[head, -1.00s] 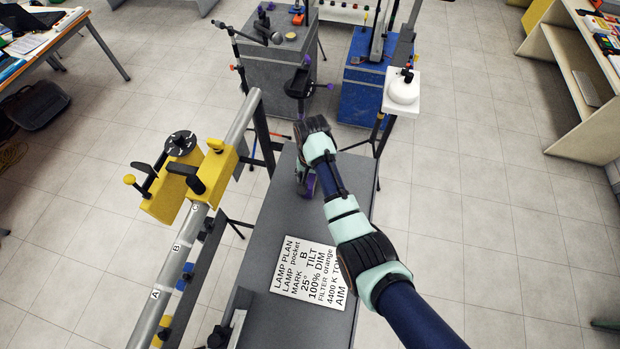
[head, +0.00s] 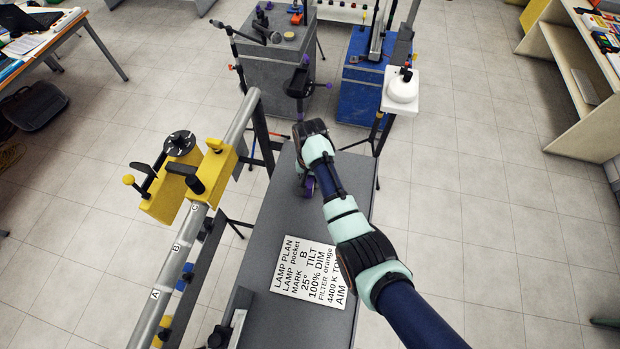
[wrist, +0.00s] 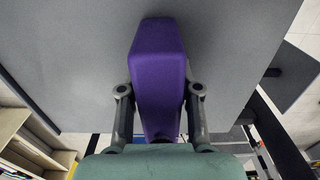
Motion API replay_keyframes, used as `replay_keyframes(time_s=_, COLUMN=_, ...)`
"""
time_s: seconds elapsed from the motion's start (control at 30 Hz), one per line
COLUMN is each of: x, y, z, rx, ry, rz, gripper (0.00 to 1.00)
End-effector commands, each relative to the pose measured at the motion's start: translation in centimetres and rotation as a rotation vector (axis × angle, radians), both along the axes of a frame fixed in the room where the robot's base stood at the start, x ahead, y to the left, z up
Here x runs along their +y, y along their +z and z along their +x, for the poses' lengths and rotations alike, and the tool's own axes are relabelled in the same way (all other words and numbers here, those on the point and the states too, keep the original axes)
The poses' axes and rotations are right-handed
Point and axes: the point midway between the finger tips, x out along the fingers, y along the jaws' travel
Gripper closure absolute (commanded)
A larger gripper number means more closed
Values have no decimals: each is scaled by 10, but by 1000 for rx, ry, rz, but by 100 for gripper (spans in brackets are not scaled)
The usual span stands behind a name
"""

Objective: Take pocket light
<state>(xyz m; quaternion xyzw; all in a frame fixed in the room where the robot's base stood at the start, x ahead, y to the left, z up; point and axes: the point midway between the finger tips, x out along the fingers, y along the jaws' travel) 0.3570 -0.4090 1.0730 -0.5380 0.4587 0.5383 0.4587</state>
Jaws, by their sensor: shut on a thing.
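A purple block-shaped thing, which I take for the pocket light (wrist: 160,70), stands between my gripper's two fingers in the wrist view. My gripper (wrist: 160,92) is shut on it, with one finger against each side. In the head view my gripper (head: 304,180) is over the far part of the grey bench top. A little purple of the light (head: 310,188) shows beside it, and my wrist hides much of the rest. I cannot tell whether the light touches the bench.
A white lamp plan sheet (head: 306,272) lies on the grey bench (head: 265,230). A rail with letter marks (head: 172,270) and a yellow clamp (head: 170,190) stand to the left. A stand with a white lamp (head: 403,90) is at the back right.

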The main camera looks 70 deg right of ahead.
Motion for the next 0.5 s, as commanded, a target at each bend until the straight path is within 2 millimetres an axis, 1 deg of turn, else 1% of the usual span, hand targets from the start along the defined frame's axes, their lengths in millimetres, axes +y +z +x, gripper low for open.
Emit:
replay_keyframes(time_s=0.17, x=-1, y=12, z=1, rx=-2, ry=0, rz=-3, gripper=100)
replay_keyframes(time_s=0.27, x=-1, y=30, z=1, rx=-4, ry=0, rz=-3, gripper=100)
replay_keyframes(time_s=0.37, x=-1, y=58, z=1, rx=-5, ry=0, rz=-5, gripper=100)
replay_keyframes(time_s=0.47, x=-2, y=97, z=1, rx=-6, ry=0, rz=-7, gripper=100)
replay_keyframes(time_s=0.5, x=-1, y=119, z=1, rx=-5, ry=0, rz=-5, gripper=100)
